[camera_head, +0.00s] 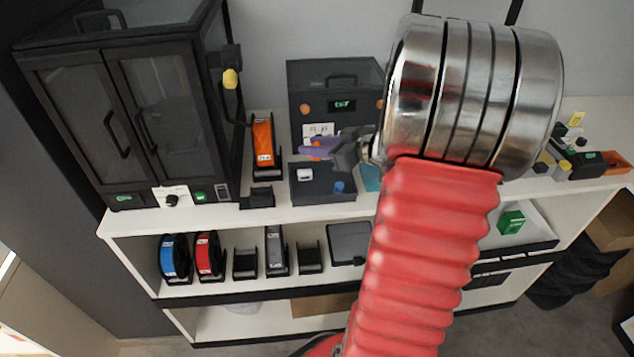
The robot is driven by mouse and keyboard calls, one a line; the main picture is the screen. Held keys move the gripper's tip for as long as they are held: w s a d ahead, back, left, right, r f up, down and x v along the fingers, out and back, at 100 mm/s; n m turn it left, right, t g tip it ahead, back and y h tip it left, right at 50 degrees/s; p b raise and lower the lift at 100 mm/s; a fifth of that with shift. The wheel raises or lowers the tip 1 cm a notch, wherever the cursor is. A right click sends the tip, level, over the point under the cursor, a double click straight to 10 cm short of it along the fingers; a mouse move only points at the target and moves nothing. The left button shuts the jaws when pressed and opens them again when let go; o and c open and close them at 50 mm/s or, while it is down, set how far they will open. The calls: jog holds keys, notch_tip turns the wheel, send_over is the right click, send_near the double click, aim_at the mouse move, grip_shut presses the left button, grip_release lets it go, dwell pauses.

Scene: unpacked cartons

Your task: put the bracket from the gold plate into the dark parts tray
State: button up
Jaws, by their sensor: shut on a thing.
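My gripper (338,150) is shut on a purple bracket (316,152). It holds the bracket above the dark parts tray (323,198), near the tray's back side. The tray stands on the white upper shelf, in front of a dark box-shaped machine (335,80). A small white part (305,175) and a blue part (339,187) lie in the tray. My arm covers much of the middle and right of the view. I cannot make out a gold plate.
A black cabinet (130,110) with glass doors stands left. An orange spool (263,140) on a black holder is just left of the tray. A teal item (370,177) lies right of it. Several spools, including a blue one (174,256), stand on the shelf below.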

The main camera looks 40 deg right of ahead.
jog(key=shift+s+d, duration=0.1)
jog(key=shift+d, duration=0.15)
jog(key=shift+f, duration=0.15)
jog(key=shift+s+d+f, duration=0.1)
jog(key=shift+f, duration=0.25)
send_over(312, 175)
jog(key=s, duration=0.2)
jog(key=shift+d+f, duration=0.15)
jog(key=shift+f, duration=1.05)
jog(key=shift+d+f, duration=0.15)
jog(key=shift+f, duration=1.05)
jog(key=shift+f, duration=0.1)
jog(key=shift+f, duration=2)
jog(key=shift+f, duration=0.15)
jog(key=o, duration=1)
